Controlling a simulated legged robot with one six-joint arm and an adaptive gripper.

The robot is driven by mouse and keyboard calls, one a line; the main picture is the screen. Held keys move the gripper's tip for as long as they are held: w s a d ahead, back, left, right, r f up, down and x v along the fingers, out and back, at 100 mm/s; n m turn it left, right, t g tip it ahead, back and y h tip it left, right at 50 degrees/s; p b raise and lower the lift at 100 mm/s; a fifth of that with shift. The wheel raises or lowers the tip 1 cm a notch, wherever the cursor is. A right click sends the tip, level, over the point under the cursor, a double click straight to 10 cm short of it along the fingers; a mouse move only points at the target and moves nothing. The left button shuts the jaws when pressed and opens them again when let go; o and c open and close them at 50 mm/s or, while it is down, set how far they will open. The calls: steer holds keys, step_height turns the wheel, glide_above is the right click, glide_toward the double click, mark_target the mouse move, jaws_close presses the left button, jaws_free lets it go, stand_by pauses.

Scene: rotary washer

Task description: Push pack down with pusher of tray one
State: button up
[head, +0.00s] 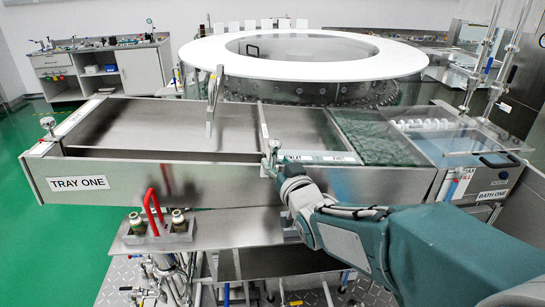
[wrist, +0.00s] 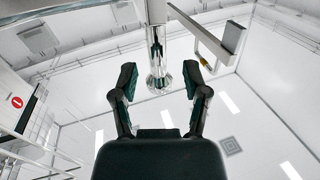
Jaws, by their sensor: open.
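The long metal tray labelled TRAY ONE (head: 78,184) runs across the head view. A metal bar, perhaps the pusher (head: 262,127), crosses the tray. A small round knob (head: 274,145) stands at its near end. A greenish translucent block, perhaps the pack (head: 370,138), lies to the right of the bar. My gripper (head: 273,165) is at the tray's near wall, beside that knob and partly hidden by my arm. In the wrist view its fingers are spread, with a chrome knob on a post (wrist: 158,80) between them, showing gaps on both sides.
A large white ring table (head: 300,50) stands behind the tray. An upright handle (head: 213,100) rises at the tray's far side. A second knob (head: 48,125) is at the left end. BATH ONE (head: 492,194) adjoins at right. Red-handled fittings (head: 151,210) sit below the tray's front.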

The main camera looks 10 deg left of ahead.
steer(key=v, duration=0.8)
steer(key=shift+s+d, duration=0.15)
steer(key=shift+s, duration=0.15)
steer(key=s+d+f+m+g+h, duration=0.2)
steer(key=s+d+h, duration=0.15)
steer(key=d, duration=0.25)
steer(key=s+d+f+m+g+h, duration=0.1)
steer(key=s+d+g+h, duration=0.1)
steer(key=d+h, duration=0.3)
steer(key=s+d+f+g, duration=0.1)
steer(key=s+d+g, duration=0.2)
steer(key=s, duration=0.4)
steer(key=s+d+f+m+g, duration=0.1)
steer(key=s+d+f+g, duration=0.1)
steer(key=s, duration=0.4)
steer(key=shift+s+d+m+g, duration=0.3)
steer(key=shift+s+d+g, duration=0.1)
steer(key=shift+d+g, duration=0.3)
steer(key=shift+w, duration=0.15)
